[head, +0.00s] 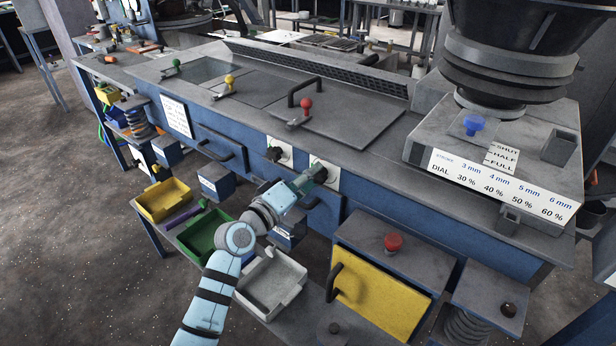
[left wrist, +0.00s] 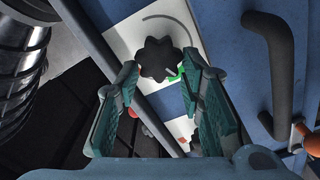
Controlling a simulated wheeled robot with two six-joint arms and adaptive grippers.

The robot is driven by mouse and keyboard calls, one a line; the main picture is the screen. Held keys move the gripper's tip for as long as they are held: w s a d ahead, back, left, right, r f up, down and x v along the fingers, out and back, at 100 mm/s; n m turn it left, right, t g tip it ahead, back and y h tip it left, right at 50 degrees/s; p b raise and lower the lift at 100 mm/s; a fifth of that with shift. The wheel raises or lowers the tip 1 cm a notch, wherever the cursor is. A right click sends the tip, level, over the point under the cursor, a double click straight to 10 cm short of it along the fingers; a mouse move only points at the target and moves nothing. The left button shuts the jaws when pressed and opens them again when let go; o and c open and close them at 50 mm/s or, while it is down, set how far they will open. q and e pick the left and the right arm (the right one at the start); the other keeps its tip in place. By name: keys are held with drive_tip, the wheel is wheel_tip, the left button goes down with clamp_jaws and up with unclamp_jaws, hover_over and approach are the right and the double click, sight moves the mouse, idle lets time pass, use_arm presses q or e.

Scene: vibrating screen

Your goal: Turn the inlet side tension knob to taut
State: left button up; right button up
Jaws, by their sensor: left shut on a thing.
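Two white plates sit on the blue front of the machine. The left plate carries a dark knob (head: 273,154). At the right plate (head: 331,170), my left gripper (head: 316,175) covers most of what is mounted there. In the left wrist view, a black lobed knob (left wrist: 158,59) stands on a white plate (left wrist: 197,42) with a grey arc and a green patch beside the knob. My left gripper (left wrist: 160,68) is shut on this knob, with its teal fingers on either side. I cannot read which side either knob is labelled for. My right gripper is not in view.
A black bar handle (head: 222,148) is left of the plates; one (left wrist: 270,60) stands close to the gripper in the wrist view. Below are yellow (head: 163,193), green (head: 202,241) and grey (head: 268,277) bins, and a yellow panel (head: 381,301) at right.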

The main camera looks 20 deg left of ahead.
use_arm(q)
drive_tip(key=shift+r, duration=0.1)
drive_tip(key=o, duration=1.1)
drive_tip(key=shift+s, duration=0.1)
drive_tip(key=v, duration=1.1)
drive_tip(key=shift+s+a, duration=0.1)
drive_tip(key=shift+s, duration=0.3)
